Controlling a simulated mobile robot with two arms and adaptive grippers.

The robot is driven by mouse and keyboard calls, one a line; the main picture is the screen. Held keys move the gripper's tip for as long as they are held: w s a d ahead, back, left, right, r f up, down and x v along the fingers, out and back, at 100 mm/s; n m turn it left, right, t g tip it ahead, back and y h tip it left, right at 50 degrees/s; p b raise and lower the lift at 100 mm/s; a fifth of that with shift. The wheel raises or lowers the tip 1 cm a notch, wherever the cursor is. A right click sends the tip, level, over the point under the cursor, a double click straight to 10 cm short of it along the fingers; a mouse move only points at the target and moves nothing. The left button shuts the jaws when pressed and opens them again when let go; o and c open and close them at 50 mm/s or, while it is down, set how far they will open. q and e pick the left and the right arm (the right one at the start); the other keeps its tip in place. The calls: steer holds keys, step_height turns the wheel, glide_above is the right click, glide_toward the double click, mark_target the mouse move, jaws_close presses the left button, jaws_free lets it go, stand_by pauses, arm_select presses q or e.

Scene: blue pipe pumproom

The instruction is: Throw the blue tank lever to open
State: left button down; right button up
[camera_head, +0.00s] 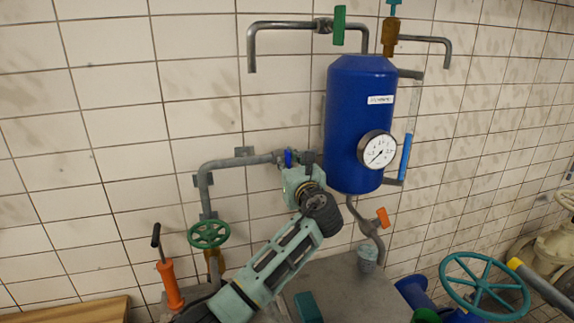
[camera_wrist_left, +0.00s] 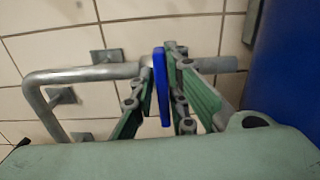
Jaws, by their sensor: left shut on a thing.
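The blue tank (camera_head: 350,120) hangs on the tiled wall with a gauge on its front. A small blue lever (camera_head: 288,158) sits on the grey pipe just left of the tank. In the wrist view the lever (camera_wrist_left: 162,88) lies crosswise to the pipe, between the green-padded fingers. My left gripper (camera_head: 298,163) is shut on the lever, one finger on each side of it; its fingers (camera_wrist_left: 157,75) also show in the wrist view. Part of the valve is hidden behind the gripper. My right gripper is not in view.
The grey pipe (camera_head: 236,162) runs left and bends down to a green handwheel (camera_head: 209,234). An orange-handled valve (camera_head: 382,217) is below the tank. A green-handled valve (camera_head: 339,26) is above. An orange hand pump (camera_head: 170,285) stands at lower left.

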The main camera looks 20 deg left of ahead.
arm_select(q)
steer(key=shift+d, duration=0.15)
steer(key=n+b, duration=0.1)
steer(key=n, duration=0.1)
steer(key=n+b, duration=0.2)
steer(key=shift+f+n, duration=0.2)
steer(key=shift+n, duration=0.1)
steer(key=n+b, duration=0.1)
steer(key=n, duration=0.1)
steer(key=n+b, duration=0.2)
steer(key=shift+s+a+n+b, duration=0.15)
steer(key=shift+a+n+b, duration=0.05)
steer(key=shift+n+b, duration=0.1)
steer(key=shift+a+f+n+b, duration=0.1)
steer(key=shift+n+b, duration=3.1)
steer(key=shift+n, duration=0.9)
